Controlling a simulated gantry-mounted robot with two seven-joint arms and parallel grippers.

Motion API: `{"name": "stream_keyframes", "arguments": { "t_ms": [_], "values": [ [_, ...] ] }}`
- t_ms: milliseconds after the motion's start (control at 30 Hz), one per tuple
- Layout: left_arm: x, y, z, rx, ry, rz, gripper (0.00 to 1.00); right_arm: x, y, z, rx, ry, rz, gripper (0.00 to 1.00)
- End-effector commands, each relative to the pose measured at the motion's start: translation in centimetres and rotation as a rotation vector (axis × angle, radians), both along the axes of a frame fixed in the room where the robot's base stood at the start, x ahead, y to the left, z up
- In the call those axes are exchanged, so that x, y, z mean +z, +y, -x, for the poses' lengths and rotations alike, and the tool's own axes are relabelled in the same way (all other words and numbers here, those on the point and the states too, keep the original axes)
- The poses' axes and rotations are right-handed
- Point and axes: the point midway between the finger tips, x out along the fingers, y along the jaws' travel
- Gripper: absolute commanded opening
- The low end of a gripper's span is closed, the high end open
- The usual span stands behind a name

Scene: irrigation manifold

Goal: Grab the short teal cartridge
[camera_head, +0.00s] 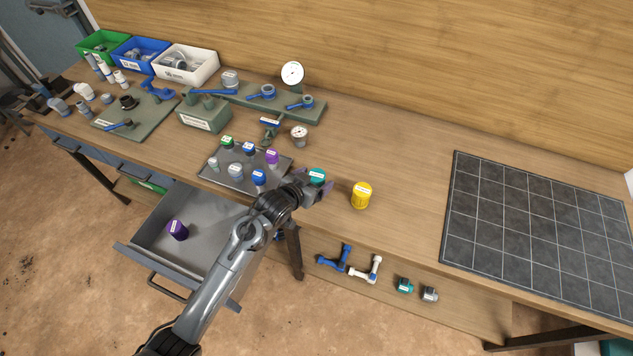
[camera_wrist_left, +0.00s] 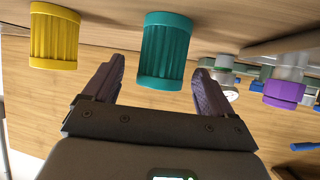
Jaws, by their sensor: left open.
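The teal cartridge (camera_head: 317,175) stands on the wooden bench, just right of the grey tray. In the left wrist view, the teal cartridge (camera_wrist_left: 165,48) shows a ribbed side and sits in the gap between my fingers. My left gripper (camera_head: 314,183) is open at the cartridge, with a finger to either side of it; it also shows in the left wrist view (camera_wrist_left: 160,72). I cannot tell whether either finger touches it. In the head view the gripper hides the cartridge's lower part. My right gripper is not in view.
A yellow cartridge (camera_head: 361,196) stands close on the right. A grey tray (camera_head: 211,180) with several cartridges is on the left. An open drawer (camera_head: 160,228) below holds a purple cartridge (camera_head: 177,230). A dark gridded mat (camera_head: 540,230) lies at the right, with clear bench before it.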

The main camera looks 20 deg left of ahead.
Motion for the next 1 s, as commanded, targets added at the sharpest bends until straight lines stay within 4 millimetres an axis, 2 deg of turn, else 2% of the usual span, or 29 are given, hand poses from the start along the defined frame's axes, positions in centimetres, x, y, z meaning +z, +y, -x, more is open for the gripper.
{"name": "stream_keyframes", "arguments": {
  "t_ms": [100, 267, 600, 900, 1000],
  "values": [
    [-1.2, -0.2, -1.4, 0.001, 0.000, 0.002, 0.85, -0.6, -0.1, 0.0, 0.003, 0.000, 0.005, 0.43],
    [-1.9, -0.5, -2.8, 0.000, -0.001, 0.001, 0.85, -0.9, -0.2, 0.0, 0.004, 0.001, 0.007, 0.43],
    [-2.1, -0.6, -3.2, 0.000, -0.001, 0.000, 0.85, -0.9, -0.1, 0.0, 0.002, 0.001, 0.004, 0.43],
    [-2.1, -0.6, -3.2, 0.000, -0.001, 0.000, 0.39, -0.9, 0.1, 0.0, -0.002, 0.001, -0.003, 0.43],
    [-2.1, -0.5, -3.2, 0.000, -0.002, 0.000, 0.27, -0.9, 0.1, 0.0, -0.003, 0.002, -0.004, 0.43]
  ]
}}
